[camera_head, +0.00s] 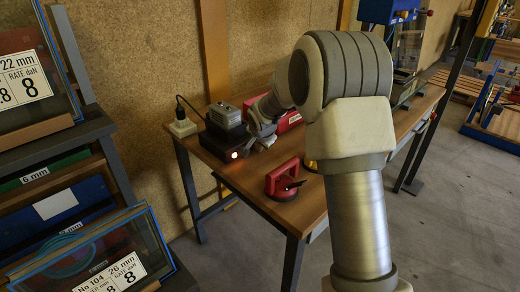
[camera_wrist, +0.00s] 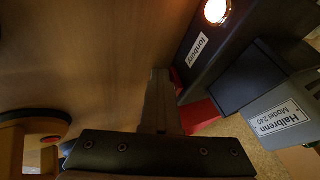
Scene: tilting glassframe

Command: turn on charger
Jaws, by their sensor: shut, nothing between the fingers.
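The charger (camera_head: 228,143) is a black box at the back left of the wooden table, with a round light glowing on its front. In the wrist view the charger (camera_wrist: 207,70) bears the label "Ionbury", and its lit round light (camera_wrist: 216,11) is at the top edge. A grey block (camera_head: 225,114) sits on the charger; in the wrist view it (camera_wrist: 278,110) reads "Halbrenn Model 240". My gripper (camera_wrist: 160,82) is shut and empty, close beside the charger. In the head view my gripper (camera_head: 262,138) is just right of the charger, partly hidden by my arm.
A red suction lifter (camera_head: 285,180) stands on the table (camera_head: 247,188) in front. A red case (camera_head: 290,121) lies behind my arm. A white socket box (camera_head: 182,128) with a black cable is left of the charger. A glass rack (camera_head: 60,190) stands at the left.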

